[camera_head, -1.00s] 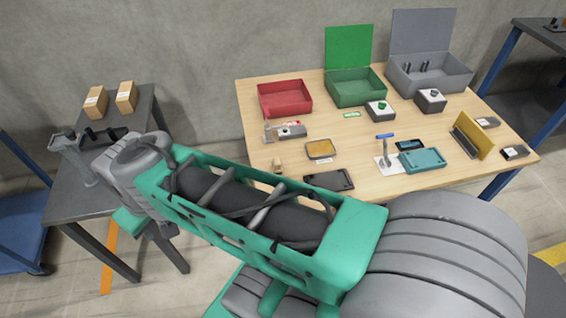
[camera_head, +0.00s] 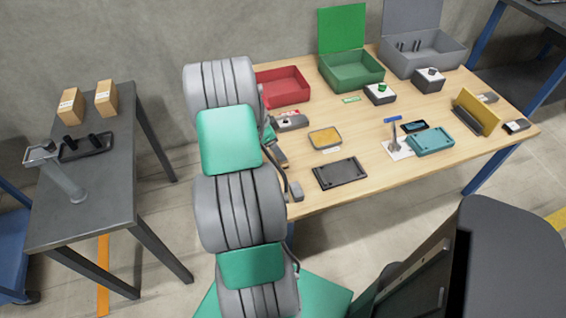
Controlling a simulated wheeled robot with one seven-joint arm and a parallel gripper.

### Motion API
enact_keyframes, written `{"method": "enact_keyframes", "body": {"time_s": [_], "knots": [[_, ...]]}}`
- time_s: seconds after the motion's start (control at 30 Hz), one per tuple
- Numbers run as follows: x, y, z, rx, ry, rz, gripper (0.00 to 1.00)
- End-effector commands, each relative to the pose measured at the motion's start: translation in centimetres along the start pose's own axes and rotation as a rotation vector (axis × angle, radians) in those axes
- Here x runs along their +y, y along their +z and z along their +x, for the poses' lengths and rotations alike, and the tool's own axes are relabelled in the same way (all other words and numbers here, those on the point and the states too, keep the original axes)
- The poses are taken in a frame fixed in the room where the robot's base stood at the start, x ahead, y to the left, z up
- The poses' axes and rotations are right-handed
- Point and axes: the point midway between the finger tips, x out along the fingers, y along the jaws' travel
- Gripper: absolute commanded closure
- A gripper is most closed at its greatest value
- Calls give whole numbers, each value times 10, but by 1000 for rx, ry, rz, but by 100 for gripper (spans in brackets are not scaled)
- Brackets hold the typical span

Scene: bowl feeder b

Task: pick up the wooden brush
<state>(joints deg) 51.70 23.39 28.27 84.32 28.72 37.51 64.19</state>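I cannot make out the wooden brush for certain. My raised arm stands in front of the left end of the wooden table (camera_head: 370,185).
The table holds a red bin (camera_head: 285,88), a green box (camera_head: 352,72), a grey box (camera_head: 425,50), a yellow-filled tray (camera_head: 325,138), a black tray (camera_head: 340,173), a blue-topped tool (camera_head: 394,132) and a teal case (camera_head: 432,141). A grey side table (camera_head: 110,190) stands left.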

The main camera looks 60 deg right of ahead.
Motion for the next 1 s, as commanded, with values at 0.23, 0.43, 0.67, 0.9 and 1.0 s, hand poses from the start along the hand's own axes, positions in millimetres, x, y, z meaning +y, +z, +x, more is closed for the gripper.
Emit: {"method": "enact_keyframes", "body": {"time_s": [0.23,0.43,0.67,0.9,1.0], "knots": [[1,0,35,0,6,6,20],[-1,2,69,-1,4,5,20],[-2,3,74,-1,0,3,20],[-2,3,74,-1,1,3,36],[-2,3,74,-1,1,2,45]]}}
